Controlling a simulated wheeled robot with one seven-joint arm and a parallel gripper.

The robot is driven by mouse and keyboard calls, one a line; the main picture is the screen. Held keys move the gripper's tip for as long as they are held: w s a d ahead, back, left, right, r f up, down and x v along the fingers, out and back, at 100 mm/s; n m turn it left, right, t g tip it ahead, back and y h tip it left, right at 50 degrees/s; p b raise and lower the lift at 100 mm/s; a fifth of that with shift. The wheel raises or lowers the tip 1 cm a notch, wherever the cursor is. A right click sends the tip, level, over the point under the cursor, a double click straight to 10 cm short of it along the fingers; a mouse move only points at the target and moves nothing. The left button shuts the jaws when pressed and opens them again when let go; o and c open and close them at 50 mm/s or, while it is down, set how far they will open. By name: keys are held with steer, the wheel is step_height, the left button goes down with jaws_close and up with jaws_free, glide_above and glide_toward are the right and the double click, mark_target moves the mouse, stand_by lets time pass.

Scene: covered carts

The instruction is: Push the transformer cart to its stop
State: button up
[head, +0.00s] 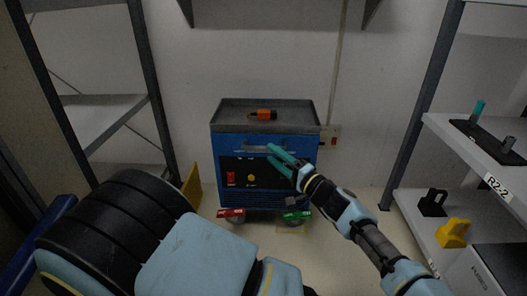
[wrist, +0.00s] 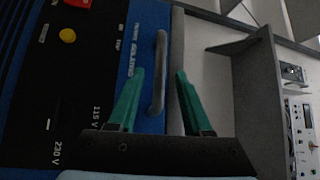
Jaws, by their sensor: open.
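The transformer cart (head: 228,143) is a blue box with a grey tray top, standing against the back wall. Its black front panel has a red switch and a yellow knob, which also shows in the wrist view (wrist: 67,35). A grey bar handle (wrist: 159,70) runs along the upper front. My gripper (head: 269,153) is at the cart's upper front, with its teal fingers open. In the wrist view my gripper (wrist: 160,71) has one finger on each side of the handle, not closed on it. Whether the fingertips touch the cart is unclear.
An orange item (head: 263,115) lies on the cart's tray. A red pedal (head: 230,213) and a green pedal (head: 297,215) are at the cart's base. A yellow plate (head: 191,188) stands at its left. Shelving flanks both sides; the right shelf (head: 470,140) holds small parts.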

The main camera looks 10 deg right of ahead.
mark_target(264, 149)
steer(key=shift+b+x, duration=0.35)
steer(key=shift+x, duration=2.05)
jaws_close()
